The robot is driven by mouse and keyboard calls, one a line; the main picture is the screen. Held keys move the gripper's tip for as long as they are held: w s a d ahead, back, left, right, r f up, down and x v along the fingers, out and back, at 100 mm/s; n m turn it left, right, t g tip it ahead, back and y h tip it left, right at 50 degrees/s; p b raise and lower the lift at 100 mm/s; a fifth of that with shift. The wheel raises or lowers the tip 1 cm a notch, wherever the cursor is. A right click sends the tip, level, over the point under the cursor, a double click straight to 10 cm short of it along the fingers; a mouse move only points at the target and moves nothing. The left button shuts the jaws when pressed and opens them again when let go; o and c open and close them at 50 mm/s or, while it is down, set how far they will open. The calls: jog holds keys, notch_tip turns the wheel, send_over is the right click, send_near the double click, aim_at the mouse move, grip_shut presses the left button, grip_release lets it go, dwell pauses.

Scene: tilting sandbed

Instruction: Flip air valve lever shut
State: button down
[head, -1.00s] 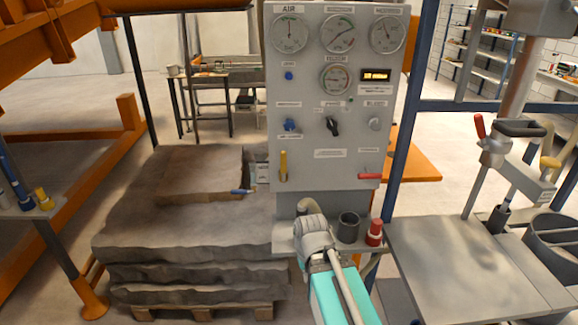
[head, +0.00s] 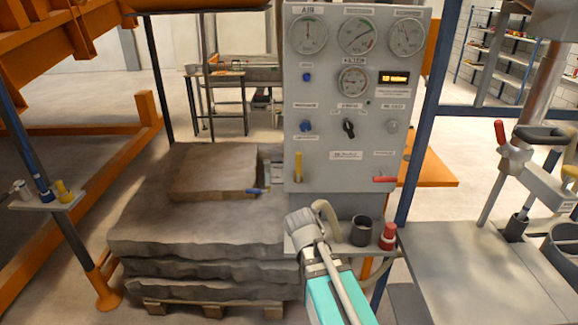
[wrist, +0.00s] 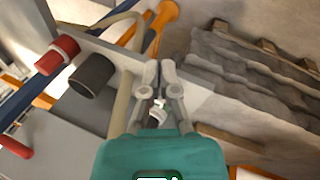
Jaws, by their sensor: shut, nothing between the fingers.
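The grey control panel (head: 330,175) stands upright at the centre of the head view, with a gauge marked AIR at its top left. A yellow lever (head: 298,166) points up at its lower left, and a red lever (head: 385,179) lies level at its lower right. The small labels are unreadable, so I cannot tell for certain which is the air lever. My gripper (head: 303,228) is below the yellow lever, by the panel's shelf, apart from both levers. In the wrist view my gripper (wrist: 160,72) has its fingers together and empty.
A shelf (head: 340,247) under the panel holds a dark cup (head: 362,230) and a red-capped cylinder (head: 389,236), close right of my gripper. A beige hose (head: 326,212) curves behind it. Stacked stone slabs (head: 200,232) fill the left; a grey table (head: 470,270) stands right.

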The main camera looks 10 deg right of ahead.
jog(key=w+a+r+n+t+h, duration=0.2)
jog(key=w+r+h, duration=0.15)
jog(key=w, duration=0.25)
jog(key=n+t+h+p, duration=0.1)
jog(key=n+t+h, duration=0.45)
jog(key=t, duration=0.45)
send_near(298, 168)
jog(key=a+r+y, duration=0.1)
jog(key=a+r, duration=0.1)
jog(key=a, duration=0.5)
jog(key=shift+s+d+n, duration=0.1)
jog(key=shift+s+n, duration=0.25)
jog(key=shift+s, duration=0.05)
jog(key=shift+d, duration=0.1)
jog(key=s+d+x, duration=0.2)
jog(key=x, duration=1)
jog(key=shift+w+d, duration=0.3)
